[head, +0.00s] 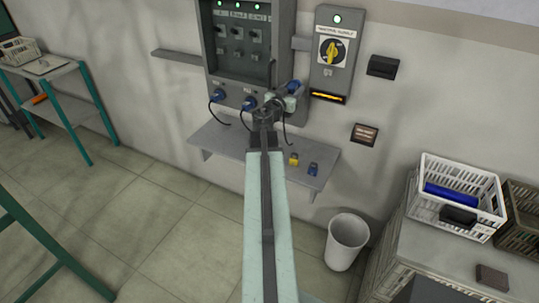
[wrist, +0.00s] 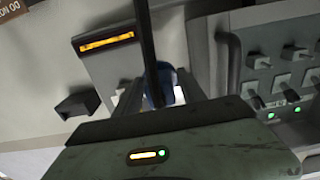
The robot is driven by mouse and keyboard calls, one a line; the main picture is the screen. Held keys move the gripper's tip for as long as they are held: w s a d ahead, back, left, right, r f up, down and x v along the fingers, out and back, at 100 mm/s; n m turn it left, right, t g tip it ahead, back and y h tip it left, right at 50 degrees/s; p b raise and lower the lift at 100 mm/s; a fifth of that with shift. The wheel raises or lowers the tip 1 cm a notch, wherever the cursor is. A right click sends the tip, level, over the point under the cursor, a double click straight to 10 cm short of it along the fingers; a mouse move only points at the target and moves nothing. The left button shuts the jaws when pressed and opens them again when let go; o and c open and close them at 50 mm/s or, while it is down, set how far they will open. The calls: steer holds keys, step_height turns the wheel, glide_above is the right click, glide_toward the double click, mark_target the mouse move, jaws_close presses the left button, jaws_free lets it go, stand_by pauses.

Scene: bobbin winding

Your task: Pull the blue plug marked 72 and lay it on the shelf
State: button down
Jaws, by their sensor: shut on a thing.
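My gripper (head: 288,97) is at the lower right corner of the grey wall cabinet, shut on a blue plug (head: 294,87). In the wrist view the gripper (wrist: 156,92) has a bit of this blue plug (wrist: 167,92) between its jaws, mostly hidden behind a dark bar and my wrist housing. No number is readable on it, and I cannot tell whether it is clear of its socket. Two other blue plugs, a left one (head: 217,95) and a middle one (head: 249,103), sit in the cabinet's lower face with black cables. The grey shelf (head: 225,143) is below.
A yellow padlock-like item (head: 294,159) and a small blue item (head: 313,168) lie on the shelf's right part; its left part is clear. A switch box (head: 337,52) with a yellow handle is right of the cabinet. A white bin (head: 346,241) stands below.

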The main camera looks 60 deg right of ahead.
mark_target(270, 85)
steer(key=shift+w+a, duration=0.15)
steer(key=shift+w, duration=2.1)
steer(key=shift+w+a, duration=0.15)
steer(key=shift+w, duration=2.05)
steer(key=shift+f+b, duration=17.4)
